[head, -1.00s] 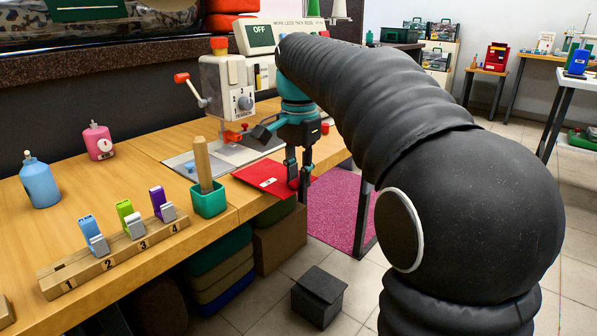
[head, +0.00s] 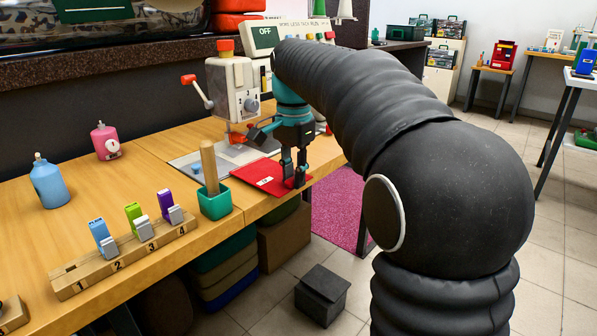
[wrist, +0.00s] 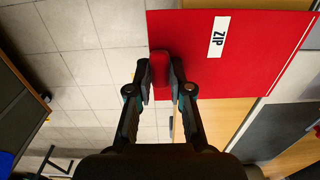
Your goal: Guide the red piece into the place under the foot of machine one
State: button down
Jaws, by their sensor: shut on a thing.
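The red piece (head: 265,178) is a flat red panel with a white label; it lies at the table's front edge, partly over the grey plate of machine one. In the wrist view the red piece (wrist: 240,50) shows its label reading "ZIP". My gripper (head: 294,180) is shut on the near edge of the red piece; in the wrist view my gripper (wrist: 161,82) pinches a red tab at that edge.
A green cup with a wooden handle (head: 215,203) stands just left of the red piece. A numbered wooden rack (head: 125,256) with several coloured clips lies farther left. Pink (head: 106,141) and blue (head: 49,182) bottles stand behind it. A dark box (head: 322,294) is on the floor.

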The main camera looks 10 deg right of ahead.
aim_at(260, 169)
jog(key=shift+w+a+p, duration=0.7)
jog(key=shift+w+a, duration=0.05)
jog(key=shift+w, duration=0.25)
jog(key=shift+f, duration=0.1)
jog(key=shift+w, duration=0.1)
jog(key=shift+w+a, duration=0.75)
jog(key=shift+w, duration=0.2)
jog(key=shift+w+a, duration=0.7)
jog(key=shift+w, duration=0.25)
jog(key=shift+w+a, duration=0.45)
jog(key=shift+w, duration=0.15)
jog(key=shift+w+a, duration=0.4)
jog(key=shift+w, duration=0.2)
jog(key=shift+f, duration=0.15)
